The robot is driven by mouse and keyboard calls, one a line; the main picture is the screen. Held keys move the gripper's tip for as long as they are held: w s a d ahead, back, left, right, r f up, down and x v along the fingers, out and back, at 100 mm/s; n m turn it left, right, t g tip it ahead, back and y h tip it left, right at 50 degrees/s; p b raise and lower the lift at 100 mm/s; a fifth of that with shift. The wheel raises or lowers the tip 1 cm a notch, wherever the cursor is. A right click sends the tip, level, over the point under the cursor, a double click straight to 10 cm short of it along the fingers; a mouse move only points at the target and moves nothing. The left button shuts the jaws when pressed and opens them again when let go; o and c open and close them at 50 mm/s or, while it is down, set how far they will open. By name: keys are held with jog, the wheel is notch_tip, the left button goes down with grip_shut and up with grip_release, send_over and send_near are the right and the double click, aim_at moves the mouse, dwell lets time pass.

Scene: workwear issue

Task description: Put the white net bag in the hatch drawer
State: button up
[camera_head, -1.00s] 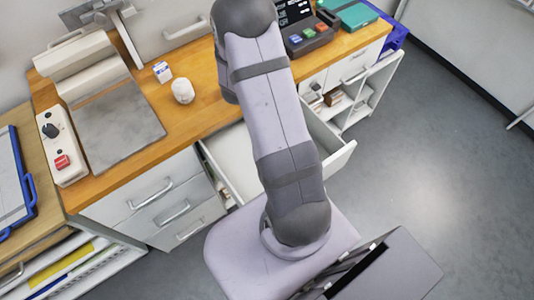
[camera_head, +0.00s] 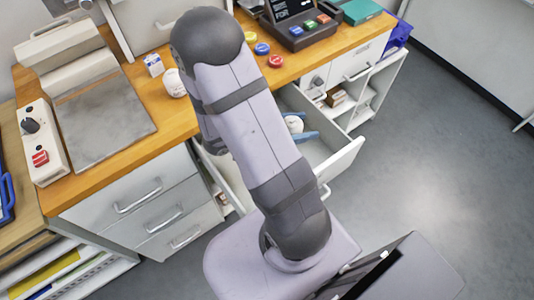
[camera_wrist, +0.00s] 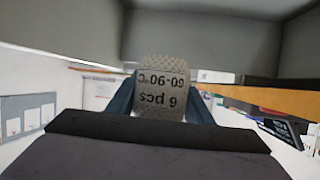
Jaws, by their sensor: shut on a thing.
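The white net bag (camera_wrist: 161,92), with a fine mesh surface and black print, sits between the blue fingers of my gripper (camera_wrist: 161,100) in the wrist view. The gripper is shut on it. In the head view the bag (camera_head: 294,124) and the blue fingertips (camera_head: 303,134) show just right of my arm, over the open drawer (camera_head: 338,170). I cannot tell whether the bag touches the drawer floor. The drawer is pulled out below the wooden counter, and my arm hides its left part.
An open shelf (camera_head: 370,95) is right of the drawer. The floor at right is clear.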

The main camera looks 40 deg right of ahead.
jog(key=shift+f, duration=2.95)
jog(key=shift+f, duration=0.1)
jog(key=shift+f+b, duration=0.3)
jog(key=shift+f, duration=1.7)
jog(key=shift+f, duration=0.1)
jog(key=shift+f+b, duration=0.3)
jog(key=shift+f, duration=0.05)
jog(key=shift+f, duration=0.15)
jog(key=o, duration=1.1)
